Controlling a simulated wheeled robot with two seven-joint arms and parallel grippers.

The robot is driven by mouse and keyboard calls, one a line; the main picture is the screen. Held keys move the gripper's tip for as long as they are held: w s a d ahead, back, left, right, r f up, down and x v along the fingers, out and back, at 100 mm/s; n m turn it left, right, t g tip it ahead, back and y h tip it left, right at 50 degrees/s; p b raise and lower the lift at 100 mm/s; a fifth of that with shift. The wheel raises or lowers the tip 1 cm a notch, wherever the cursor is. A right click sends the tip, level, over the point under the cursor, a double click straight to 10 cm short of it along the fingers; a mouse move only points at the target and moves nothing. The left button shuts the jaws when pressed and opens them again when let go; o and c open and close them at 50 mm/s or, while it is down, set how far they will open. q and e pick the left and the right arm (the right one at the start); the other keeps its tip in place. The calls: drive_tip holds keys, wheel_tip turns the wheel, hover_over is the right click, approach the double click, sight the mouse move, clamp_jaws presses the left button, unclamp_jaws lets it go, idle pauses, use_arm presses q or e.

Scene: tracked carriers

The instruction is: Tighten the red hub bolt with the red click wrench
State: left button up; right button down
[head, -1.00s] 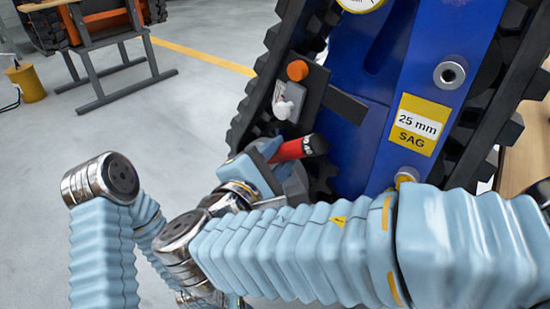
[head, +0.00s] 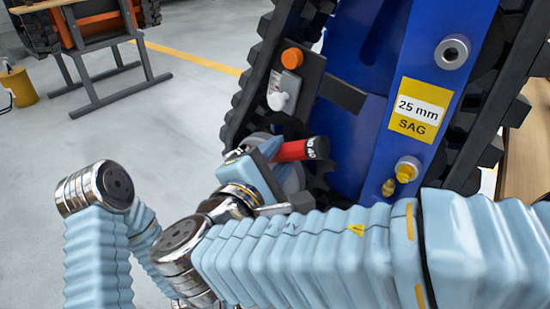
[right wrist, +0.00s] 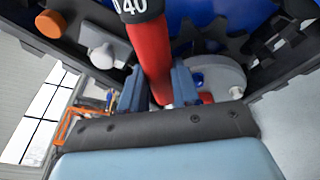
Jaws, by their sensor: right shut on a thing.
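The red click wrench (head: 292,150) is held in my right gripper (head: 268,158), in front of the blue tracked carrier (head: 350,150). In the right wrist view the red wrench (right wrist: 149,50) stands between the two fingers of my right gripper (right wrist: 158,92), with a black end marked "40" at the top. A grey round hub (right wrist: 222,72) shows behind the right finger, with a blue spot and a small red piece (right wrist: 235,94) that may be the red hub bolt. The wrench's other end is hidden by my gripper. My left gripper is not in view.
Black track (head: 255,85) runs along both sides of the blue frame. An orange knob (head: 292,57) and a white handle (head: 278,100) sit above the wrench. A "25 mm SAG" label (head: 418,110) and a brass fitting (head: 407,169) are at right.

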drive_tip(key=shift+s+d+f+m+b, duration=0.3)
drive_tip(key=shift+f+m+b, duration=0.25)
drive_tip(key=shift+b, duration=0.95)
drive_tip(key=f+m+b, duration=0.1)
drive_tip(key=b, duration=0.2)
drive_tip(key=shift+s+d+f, duration=0.1)
drive_tip(key=shift+d+f, duration=0.1)
drive_tip(key=shift+s+d+f+m+t+b, duration=0.1)
drive_tip(key=shift+f+m+t+b, duration=0.1)
drive_tip(key=shift+f+m+b, duration=0.25)
drive_tip(key=shift+s+d+f+m+t+b, duration=0.1)
drive_tip(key=shift+f+t+b, duration=0.15)
drive_tip(key=shift+b, duration=0.3)
